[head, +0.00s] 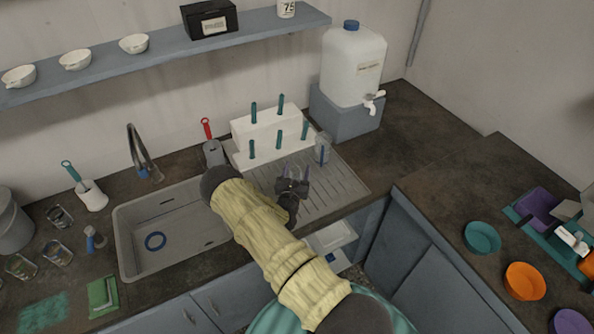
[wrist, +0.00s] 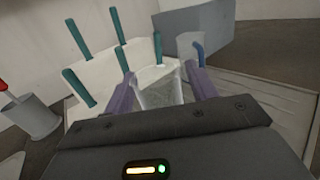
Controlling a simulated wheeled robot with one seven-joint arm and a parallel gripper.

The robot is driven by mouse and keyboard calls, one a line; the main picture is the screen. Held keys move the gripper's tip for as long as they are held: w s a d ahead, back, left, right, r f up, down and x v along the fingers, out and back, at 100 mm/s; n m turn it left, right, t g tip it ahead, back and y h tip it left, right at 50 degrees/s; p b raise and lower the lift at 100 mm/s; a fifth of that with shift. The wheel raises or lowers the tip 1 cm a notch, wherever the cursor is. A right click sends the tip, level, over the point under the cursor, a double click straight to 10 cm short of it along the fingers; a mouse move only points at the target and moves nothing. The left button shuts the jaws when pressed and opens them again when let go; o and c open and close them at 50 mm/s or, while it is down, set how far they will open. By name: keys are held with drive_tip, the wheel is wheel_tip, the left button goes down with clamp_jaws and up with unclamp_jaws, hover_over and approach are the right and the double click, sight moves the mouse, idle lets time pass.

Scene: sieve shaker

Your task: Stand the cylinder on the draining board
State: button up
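A clear, see-through vessel with a blue edge, likely the cylinder (head: 322,148), stands upright at the back right of the draining board (head: 340,187), beside the peg rack. A pale shape with a blue strip in the wrist view (wrist: 186,46) seems to be the same thing. My gripper (head: 294,174) is over the draining board, in front of the rack and left of this vessel. In the wrist view its purple fingers (wrist: 160,82) are apart. A greyish translucent patch fills the gap between them.
The white rack (head: 262,132) with several teal pegs stands directly behind my gripper. A large water container (head: 352,65) with a tap sits on a grey block (head: 345,115) at the back right. The sink (head: 165,252) lies left. The draining board's right part is clear.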

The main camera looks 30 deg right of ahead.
drive_tip(key=shift+r, duration=0.15)
drive_tip(key=shift+s+a, duration=0.25)
drive_tip(key=b+v, duration=0.3)
drive_tip(key=v, duration=0.8)
drive_tip(key=shift+s, duration=0.15)
